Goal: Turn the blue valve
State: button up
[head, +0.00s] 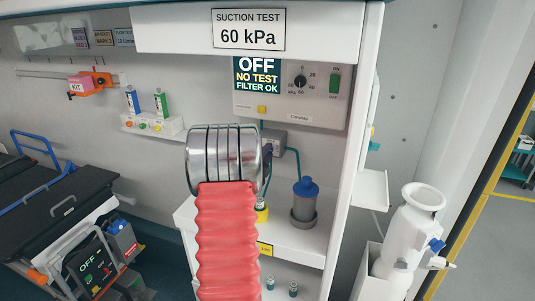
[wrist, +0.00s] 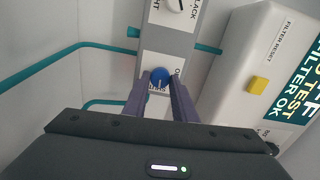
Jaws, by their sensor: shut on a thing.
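The blue valve is a small round blue knob (wrist: 160,77) on a grey plate (wrist: 158,62) in the wrist view. A white line marks the knob, and teal tubes run from either side of the plate. Lettering on the plate beside the knob is partly covered by my fingers. My gripper (wrist: 159,88) has its two purple fingers on either side of the knob, shut on it. In the head view my red and silver arm hides the knob and most of my gripper; a grey valve box (head: 278,140) shows just right of the arm.
A suction panel (head: 290,97) above reads OFF, NO TEST, FILTER OK, with a yellow button and a green switch. A blue-lidded canister (head: 305,200) stands on the white shelf (head: 310,240) below. A white container with a blue tap (head: 437,245) stands at right.

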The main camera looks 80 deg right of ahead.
jog(key=shift+s+f, duration=0.2)
jog(key=shift+f, duration=0.1)
jog(key=o, duration=1)
jog(key=shift+r, duration=0.15)
jog(key=shift+o, duration=0.2)
jog(key=shift+w, duration=0.1)
jog(key=shift+a, duration=0.1)
jog(key=w+a, duration=0.1)
jog(key=a, duration=1.2)
jog(key=shift+w+a, duration=0.15)
jog(key=shift+a, duration=0.15)
